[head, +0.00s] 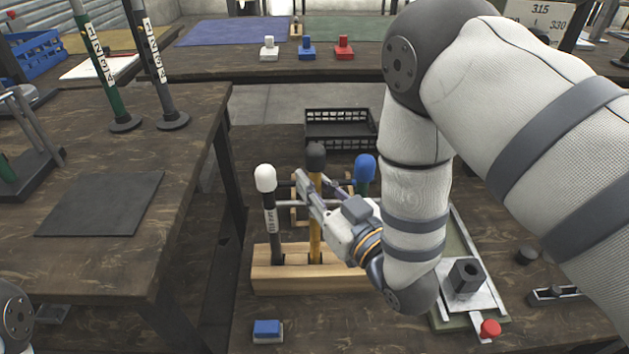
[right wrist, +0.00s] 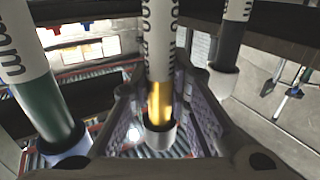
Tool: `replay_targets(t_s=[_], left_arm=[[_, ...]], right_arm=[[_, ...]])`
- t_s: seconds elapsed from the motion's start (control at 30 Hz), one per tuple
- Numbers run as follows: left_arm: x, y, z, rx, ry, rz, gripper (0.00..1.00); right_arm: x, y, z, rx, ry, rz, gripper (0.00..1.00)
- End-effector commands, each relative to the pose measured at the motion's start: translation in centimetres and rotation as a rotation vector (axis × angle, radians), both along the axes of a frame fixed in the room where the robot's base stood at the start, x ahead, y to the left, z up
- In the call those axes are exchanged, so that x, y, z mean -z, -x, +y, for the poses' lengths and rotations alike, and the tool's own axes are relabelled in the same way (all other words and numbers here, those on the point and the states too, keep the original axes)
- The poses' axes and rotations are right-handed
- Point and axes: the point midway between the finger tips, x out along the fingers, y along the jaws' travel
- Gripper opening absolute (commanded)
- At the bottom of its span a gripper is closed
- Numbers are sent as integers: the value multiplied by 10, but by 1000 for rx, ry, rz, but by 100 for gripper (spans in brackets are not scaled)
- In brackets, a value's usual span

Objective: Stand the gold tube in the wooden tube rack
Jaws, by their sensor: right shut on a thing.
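The gold tube (head: 315,235), with a black cap, stands upright at the middle of the wooden tube rack (head: 275,281) in the head view. Its lower end meets the rack's top; I cannot tell how deep it sits. My right gripper (head: 313,192) is shut on the tube just below its cap. In the right wrist view the gold tube (right wrist: 159,98) runs between the fingers, showing a white label with black marks. My left gripper is not in view.
A black tube with a white cap (head: 265,179) stands in the rack to the left. A blue-capped green tube (head: 364,168) is to the right, partly hidden by my arm. A blue-topped block (head: 267,329) lies in front. A black crate (head: 340,127) is behind.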

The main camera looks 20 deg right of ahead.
Motion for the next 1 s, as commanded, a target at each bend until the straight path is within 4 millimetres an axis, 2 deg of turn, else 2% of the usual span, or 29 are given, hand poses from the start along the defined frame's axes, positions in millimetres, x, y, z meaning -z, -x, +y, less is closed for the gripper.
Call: replay_targets(t_s=[1.0], left_arm=[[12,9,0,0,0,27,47]], right_arm=[[26,0,0,0,-1,0,0]])
